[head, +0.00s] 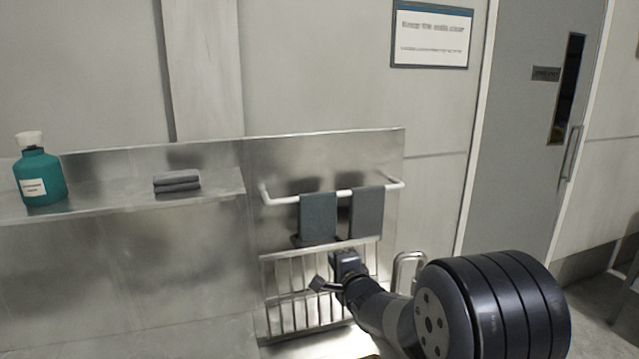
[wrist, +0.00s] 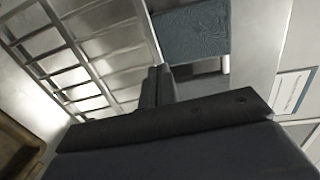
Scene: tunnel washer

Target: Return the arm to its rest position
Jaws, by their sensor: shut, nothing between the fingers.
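My arm reaches in from the lower right of the head view. My gripper (head: 344,260) is at its far end, in front of the metal rack and just below the hanging cloths. In the wrist view, the two dark fingers of my gripper (wrist: 158,84) are together, with nothing seen between them. A blue-green cloth (head: 318,216) and a grey cloth (head: 367,212) hang side by side over a white rail (head: 279,200). The blue-green cloth also shows beyond the fingers in the wrist view (wrist: 191,35). The fingertips are hidden in the head view.
A barred metal rack (head: 285,290) stands below the rail, close to my gripper. A metal shelf (head: 110,196) at left carries a teal bottle (head: 40,180) and folded grey cloth (head: 177,182). A framed sign (head: 431,36) and a grey door (head: 530,120) are at right.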

